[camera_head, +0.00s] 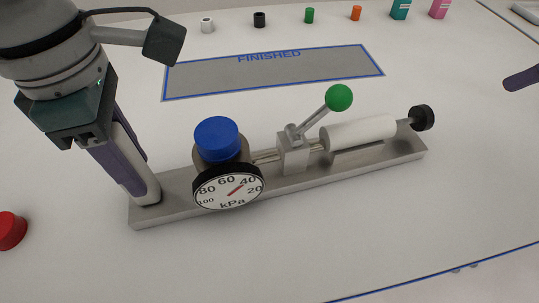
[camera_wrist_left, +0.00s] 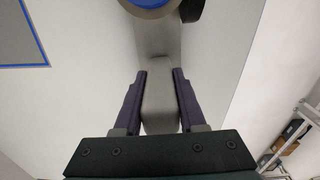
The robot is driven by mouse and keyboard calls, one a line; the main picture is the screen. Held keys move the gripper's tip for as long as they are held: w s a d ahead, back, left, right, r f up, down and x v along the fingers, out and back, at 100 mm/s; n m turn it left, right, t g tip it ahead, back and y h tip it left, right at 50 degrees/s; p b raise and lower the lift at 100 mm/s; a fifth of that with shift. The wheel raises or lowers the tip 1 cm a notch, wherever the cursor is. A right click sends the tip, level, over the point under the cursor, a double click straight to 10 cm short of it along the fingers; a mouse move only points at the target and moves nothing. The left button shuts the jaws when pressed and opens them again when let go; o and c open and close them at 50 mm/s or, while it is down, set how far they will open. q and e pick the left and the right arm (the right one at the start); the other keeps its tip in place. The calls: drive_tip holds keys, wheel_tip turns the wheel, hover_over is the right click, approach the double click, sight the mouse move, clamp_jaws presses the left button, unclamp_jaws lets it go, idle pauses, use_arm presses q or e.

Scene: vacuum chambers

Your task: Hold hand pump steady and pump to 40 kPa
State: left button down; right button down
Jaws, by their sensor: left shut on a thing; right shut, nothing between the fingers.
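The hand pump lies on a long grey metal base (camera_head: 350,168), with a blue cap (camera_head: 217,138), a lever with a green ball knob (camera_head: 339,97), a white cylinder (camera_head: 358,133) and a black end knob (camera_head: 422,118). The lever leans up to the right. My right gripper (camera_head: 521,79) is shut and empty at the right edge, apart from the pump and only partly in view.
A blue-bordered grey area marked FINISHED (camera_head: 270,75) lies behind the pump. Several small coloured caps and blocks line the back, including a black one (camera_head: 259,19). A red cap (camera_head: 10,230) sits at the left edge. The table in front of the pump is clear.

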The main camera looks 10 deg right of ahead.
idle(0.6)
use_arm(q)
drive_tip(key=shift+c, duration=2)
unclamp_jaws()
